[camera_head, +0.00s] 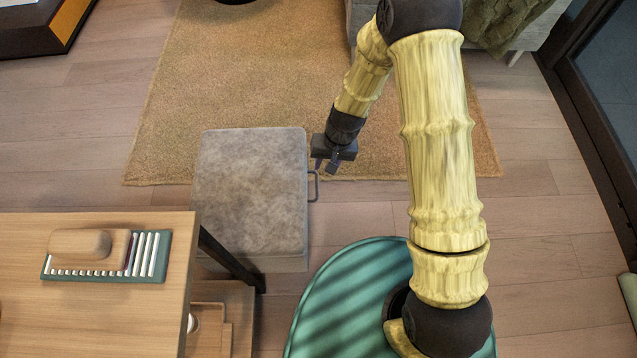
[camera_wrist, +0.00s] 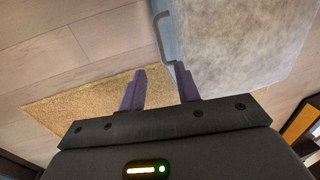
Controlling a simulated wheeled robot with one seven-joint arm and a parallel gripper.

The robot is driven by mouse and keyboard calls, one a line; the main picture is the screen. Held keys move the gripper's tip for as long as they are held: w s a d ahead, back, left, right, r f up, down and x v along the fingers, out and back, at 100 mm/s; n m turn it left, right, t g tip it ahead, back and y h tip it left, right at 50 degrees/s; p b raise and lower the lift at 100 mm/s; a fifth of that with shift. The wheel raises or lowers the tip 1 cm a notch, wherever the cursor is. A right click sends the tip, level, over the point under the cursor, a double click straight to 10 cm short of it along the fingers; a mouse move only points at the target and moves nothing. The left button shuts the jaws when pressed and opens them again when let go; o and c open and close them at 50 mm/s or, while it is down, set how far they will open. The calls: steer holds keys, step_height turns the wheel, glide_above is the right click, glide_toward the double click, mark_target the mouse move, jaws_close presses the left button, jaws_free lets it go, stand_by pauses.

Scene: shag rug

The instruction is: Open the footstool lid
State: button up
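The footstool (camera_head: 250,180) is a grey, square-topped box, and its lid looks closed. A thin dark handle (camera_head: 314,186) sticks out from its right side in the head view. In the wrist view the footstool (camera_wrist: 240,45) fills the upper right, with the handle (camera_wrist: 161,30) on its near edge. My gripper (camera_head: 326,166) is just right of the footstool, close to the handle. In the wrist view my gripper (camera_wrist: 160,85) has its two fingers apart with nothing between them. The right finger is close to the handle's end; I cannot tell if they touch.
A wooden table (camera_head: 100,310) with a brush-like item on a teal tray (camera_head: 150,262) stands at the lower left, close to the footstool. A tan shag rug (camera_head: 240,80) lies behind. A grey sofa-like seat (camera_head: 480,45) is at the back right. Bare floor lies right of the footstool.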

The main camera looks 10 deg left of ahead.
mark_target(317, 186)
steer(key=f+b, duration=0.1)
steer(key=f, duration=0.3)
steer(key=a+f+b, duration=0.1)
steer(key=f, duration=0.2)
steer(key=a+f+b, duration=0.1)
steer(key=f, duration=0.3)
steer(key=shift+s+a+f, duration=0.15)
steer(key=shift+s+f, duration=0.1)
steer(key=shift+f, duration=0.05)
jaws_close()
